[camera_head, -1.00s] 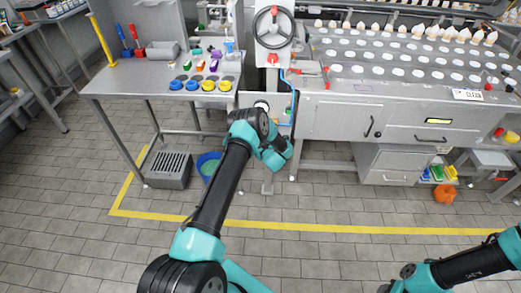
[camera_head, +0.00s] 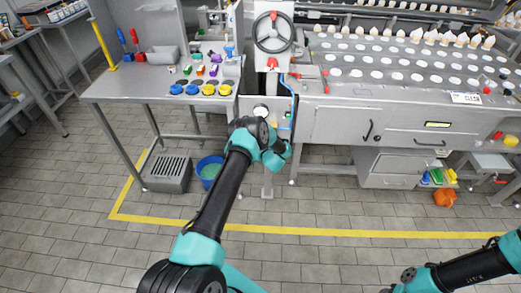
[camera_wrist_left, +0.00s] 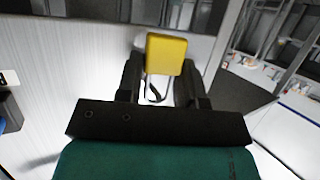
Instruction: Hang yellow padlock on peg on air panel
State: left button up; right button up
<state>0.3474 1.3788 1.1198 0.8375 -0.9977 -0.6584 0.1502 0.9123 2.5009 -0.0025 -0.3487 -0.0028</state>
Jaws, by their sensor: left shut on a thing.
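My left arm reaches from the bottom of the head view to the cabinet front below the handwheel. Its wrist hides the left gripper there. In the left wrist view, my left gripper (camera_wrist_left: 163,85) is shut on the yellow padlock (camera_wrist_left: 167,54). The padlock's dark, curved shackle shows between the fingers, on the near side of the yellow body. The air panel (camera_head: 248,106), with a round gauge and a blue hose, stands just above my left wrist in the head view. I cannot make out the peg. My right arm shows at the bottom right; its gripper is out of view.
A blue bucket (camera_head: 209,170) and grey crate (camera_head: 169,172) stand on the floor below. The machine cabinet (camera_head: 345,122) is to the right.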

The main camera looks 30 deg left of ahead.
pick_arm(q)
jog(key=shift+w+a, duration=0.1)
jog(key=shift+a, duration=0.1)
jog(key=o, duration=0.8)
jog(key=shift+o, duration=1)
jog(key=shift+s+d+r, duration=0.1)
jog(key=shift+s+d, duration=0.1)
jog(key=shift+d, duration=0.2)
jog(key=v, duration=1.7)
